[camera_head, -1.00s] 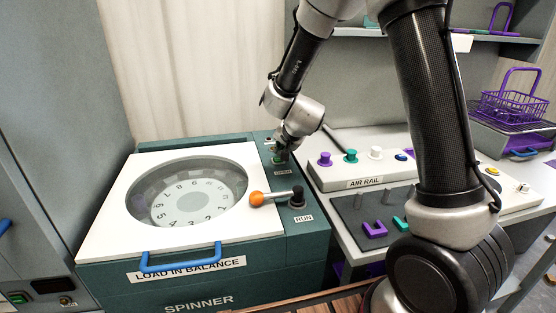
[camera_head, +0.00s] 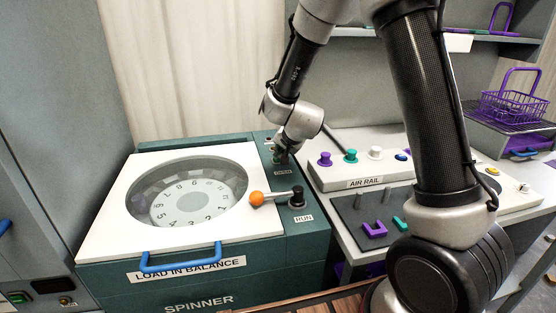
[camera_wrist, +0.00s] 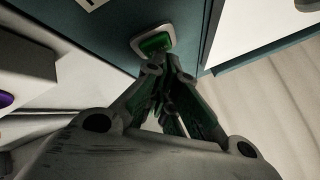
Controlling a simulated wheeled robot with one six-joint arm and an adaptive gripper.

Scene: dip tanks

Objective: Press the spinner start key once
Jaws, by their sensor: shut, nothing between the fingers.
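The spinner (camera_head: 208,200) is a teal cabinet with a white lid, a round window and a blue handle. Its start key is a green button in a pale square frame, clear in the wrist view (camera_wrist: 154,44). In the head view my gripper (camera_head: 279,158) is over the upper right panel of the spinner and mostly hides the key. In the wrist view my gripper (camera_wrist: 160,75) is shut and empty, its fingertips at the lower edge of the green key. I cannot tell whether they touch it.
An orange-knobbed lever (camera_head: 257,198) and a black base marked RUN stand on the panel nearer the front. The air rail box (camera_head: 365,172) with coloured knobs is to the right. A purple basket (camera_head: 514,103) stands at the far right.

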